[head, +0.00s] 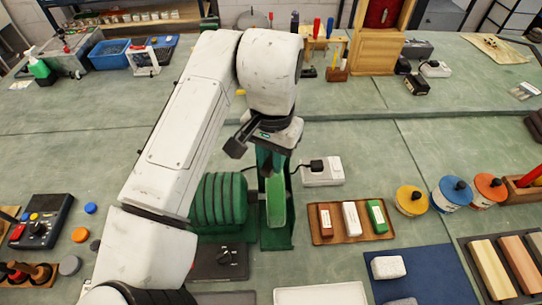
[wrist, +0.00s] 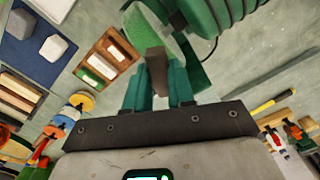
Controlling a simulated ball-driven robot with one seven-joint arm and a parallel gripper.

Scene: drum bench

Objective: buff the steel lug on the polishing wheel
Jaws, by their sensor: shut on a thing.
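The green polishing machine (head: 220,200) stands mid-bench with its pale green wheel (head: 276,200) at its right side. The wheel also shows in the wrist view (wrist: 148,28). My gripper (wrist: 157,84) is shut, its two teal fingers on either side of a dark grey-brown block, the steel lug (wrist: 156,62). The lug's far end overlaps the wheel's edge in the wrist view; I cannot tell whether they touch. In the head view my gripper points down above the wheel and hides the lug.
A wooden tray (head: 318,238) with three coloured bars lies right of the wheel. A white power adapter (head: 322,172) sits behind it. Lidded tins (head: 411,201) stand farther right. A blue mat (head: 440,272) holds a pale block. The bench behind the machine's right side is mostly clear.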

